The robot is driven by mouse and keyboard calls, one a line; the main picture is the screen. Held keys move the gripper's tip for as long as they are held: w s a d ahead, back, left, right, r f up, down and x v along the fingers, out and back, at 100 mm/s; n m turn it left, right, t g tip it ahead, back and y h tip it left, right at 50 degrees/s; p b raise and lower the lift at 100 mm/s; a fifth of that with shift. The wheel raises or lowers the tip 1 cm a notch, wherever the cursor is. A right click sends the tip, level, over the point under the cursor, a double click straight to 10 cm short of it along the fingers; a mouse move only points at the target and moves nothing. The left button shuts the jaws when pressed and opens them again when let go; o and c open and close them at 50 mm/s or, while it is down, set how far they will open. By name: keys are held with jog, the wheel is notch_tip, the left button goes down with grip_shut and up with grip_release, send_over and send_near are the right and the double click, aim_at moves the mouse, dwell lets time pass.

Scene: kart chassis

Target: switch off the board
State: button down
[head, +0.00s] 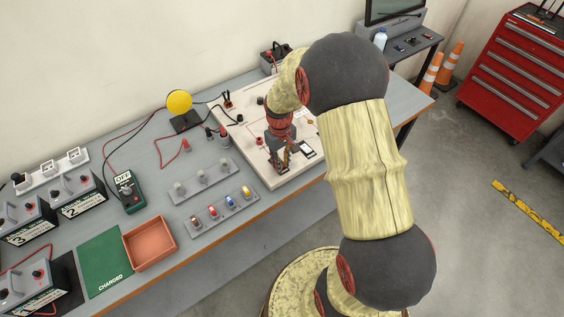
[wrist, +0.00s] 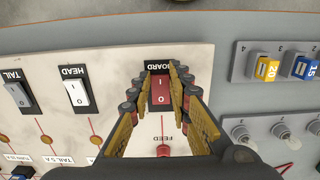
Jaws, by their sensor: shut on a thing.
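The board (head: 262,172) is a pale panel lying on the bench, and it fills much of the wrist view. A red rocker switch marked I and O (wrist: 160,92) sits under the label BOARD, which reads upside down in the wrist view. My gripper (wrist: 159,82) is over this switch with a finger on each side, shut on it. In the head view my gripper (head: 281,158) points down at the panel and hides the red switch. Which end of the rocker is pressed in, I cannot tell.
A grey fuse strip (head: 223,213) and an orange tray (head: 150,243) lie on the bench. A yellow round lamp (head: 179,102) stands behind.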

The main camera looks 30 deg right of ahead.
jog(key=shift+w+r+g+p, duration=0.25)
jog(key=shift+w+g+p, duration=0.1)
jog(key=shift+g+p, duration=0.85)
jog(key=c, duration=1.7)
grip_release()
jog(key=shift+o, duration=0.3)
jog(key=shift+f, duration=0.1)
jog(key=v, duration=1.2)
